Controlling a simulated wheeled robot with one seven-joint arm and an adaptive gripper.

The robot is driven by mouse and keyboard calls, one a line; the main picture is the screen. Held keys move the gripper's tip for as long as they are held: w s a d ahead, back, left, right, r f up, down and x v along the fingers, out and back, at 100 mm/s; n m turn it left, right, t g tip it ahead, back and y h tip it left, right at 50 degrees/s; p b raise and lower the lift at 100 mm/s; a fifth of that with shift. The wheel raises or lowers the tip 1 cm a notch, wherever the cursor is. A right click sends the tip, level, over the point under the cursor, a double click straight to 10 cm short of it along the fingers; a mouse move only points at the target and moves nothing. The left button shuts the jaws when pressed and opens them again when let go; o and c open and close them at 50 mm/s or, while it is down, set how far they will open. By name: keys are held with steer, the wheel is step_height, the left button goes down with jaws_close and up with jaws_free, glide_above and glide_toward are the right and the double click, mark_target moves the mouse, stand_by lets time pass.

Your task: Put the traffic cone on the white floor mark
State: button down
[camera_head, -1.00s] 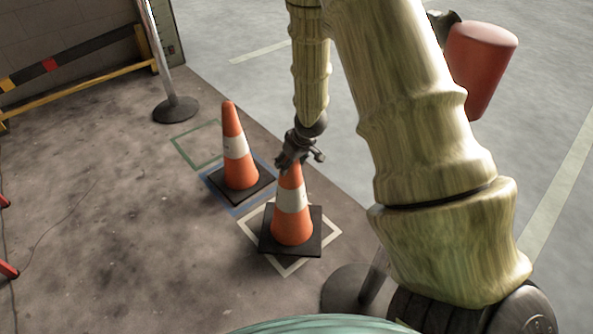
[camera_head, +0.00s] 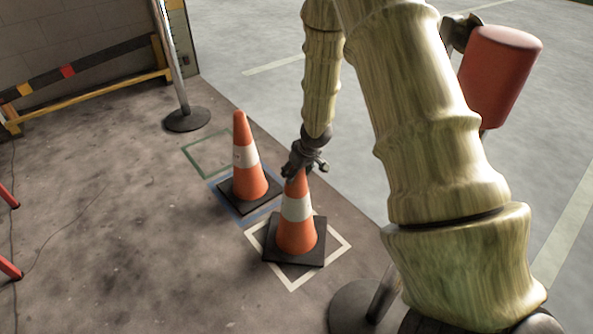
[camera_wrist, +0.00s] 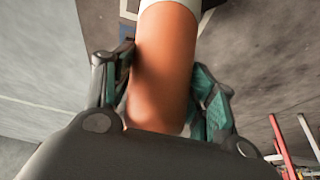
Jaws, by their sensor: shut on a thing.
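The traffic cone (camera_head: 296,232) is orange with a white band and a black square base. It is upright over the white floor mark (camera_head: 341,243), a white square outline, with its base toward the outline's upper left part. I cannot tell whether the base touches the floor. My gripper (camera_head: 297,172) is shut on the cone's top. In the wrist view the cone (camera_wrist: 163,70) runs between my two fingers (camera_wrist: 160,95).
A second cone (camera_head: 248,170) stands behind and to the left, over a blue floor mark (camera_head: 222,199). A green outline (camera_head: 192,156) lies beyond it. Posts with round bases stand at the back (camera_head: 186,120) and front right (camera_head: 345,306).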

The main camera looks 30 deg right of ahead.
steer(key=shift+f, duration=0.2)
steer(key=shift+c, duration=2.4)
jaws_free()
steer(key=p+v, duration=0.5)
steer(key=v, duration=0.6)
steer(key=s+a+f+g+y, duration=0.1)
steer(key=s+a+f+g, duration=0.1)
steer(key=s+a+f, duration=1.4)
steer(key=s+a+f+g, duration=0.1)
steer(key=s+f, duration=0.3)
steer(key=s, duration=0.5)
steer(key=s+a+f+m+g+h, duration=0.1)
steer(key=s+a+f, duration=0.2)
steer(key=s, duration=0.7)
steer(key=shift+s+a+f, duration=0.25)
steer(key=shift+a+f, duration=0.15)
steer(key=shift+f, duration=0.45)
